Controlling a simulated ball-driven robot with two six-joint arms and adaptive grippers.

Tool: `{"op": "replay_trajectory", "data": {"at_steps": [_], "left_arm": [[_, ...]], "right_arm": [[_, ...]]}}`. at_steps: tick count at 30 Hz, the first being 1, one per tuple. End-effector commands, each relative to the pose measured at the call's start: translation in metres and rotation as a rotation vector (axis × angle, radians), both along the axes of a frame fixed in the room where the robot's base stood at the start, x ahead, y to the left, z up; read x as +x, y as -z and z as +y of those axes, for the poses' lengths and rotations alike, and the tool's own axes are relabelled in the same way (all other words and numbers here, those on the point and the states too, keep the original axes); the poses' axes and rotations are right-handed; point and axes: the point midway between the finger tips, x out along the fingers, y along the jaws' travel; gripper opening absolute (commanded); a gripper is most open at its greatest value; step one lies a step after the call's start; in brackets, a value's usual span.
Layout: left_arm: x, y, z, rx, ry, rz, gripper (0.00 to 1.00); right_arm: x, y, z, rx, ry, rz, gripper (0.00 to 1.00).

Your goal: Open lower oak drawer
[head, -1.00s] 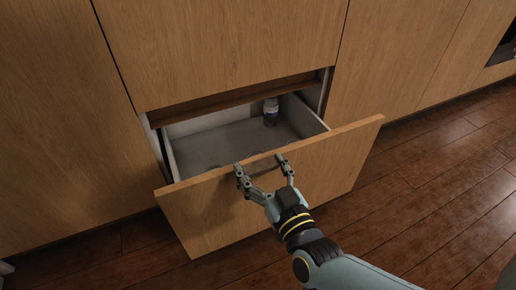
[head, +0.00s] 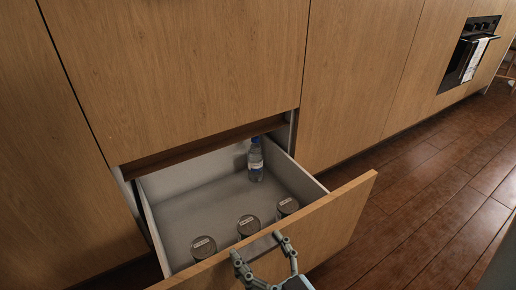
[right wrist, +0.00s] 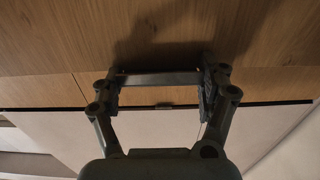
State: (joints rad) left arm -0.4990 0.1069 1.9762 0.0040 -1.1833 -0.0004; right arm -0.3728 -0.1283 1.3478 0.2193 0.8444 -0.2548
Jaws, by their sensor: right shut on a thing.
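The lower oak drawer (head: 325,228) stands well open below a tall oak front, with its pale interior in view. A grey bar handle (right wrist: 160,79) sits at the top of the drawer front. My right gripper (head: 258,247) is at the top edge of the drawer front, shut on the handle. In the right wrist view its two fingers stand at either end of the bar. My left gripper is not in view.
Inside the drawer stand three lidded jars (head: 248,227) near the front and a clear bottle (head: 255,163) at the back. Closed oak fronts (head: 355,80) flank it. An oven with a towel (head: 470,50) is at far right. The wood floor (head: 440,190) on the right is clear.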

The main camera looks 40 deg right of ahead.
Motion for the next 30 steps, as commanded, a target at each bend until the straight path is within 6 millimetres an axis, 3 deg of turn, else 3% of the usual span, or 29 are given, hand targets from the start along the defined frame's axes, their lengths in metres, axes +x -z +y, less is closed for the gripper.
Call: {"op": "replay_trajectory", "data": {"at_steps": [7, 8, 13, 23, 30], "left_arm": [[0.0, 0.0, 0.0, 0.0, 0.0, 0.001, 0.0], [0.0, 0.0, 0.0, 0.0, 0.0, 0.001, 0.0], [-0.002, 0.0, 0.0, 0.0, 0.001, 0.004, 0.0], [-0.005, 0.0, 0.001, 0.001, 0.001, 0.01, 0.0], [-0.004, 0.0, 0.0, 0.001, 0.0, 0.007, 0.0]], "right_arm": [[-0.001, 0.001, 0.0, -0.001, -0.001, 0.002, 0.18], [-0.001, 0.001, 0.0, -0.001, -0.001, 0.002, 0.78], [0.0, 0.001, 0.0, -0.001, -0.001, 0.002, 1.0], [-0.004, 0.001, 0.001, -0.001, 0.0, 0.002, 1.0], [-0.037, 0.001, 0.009, 0.0, 0.0, 0.005, 1.0]]}}
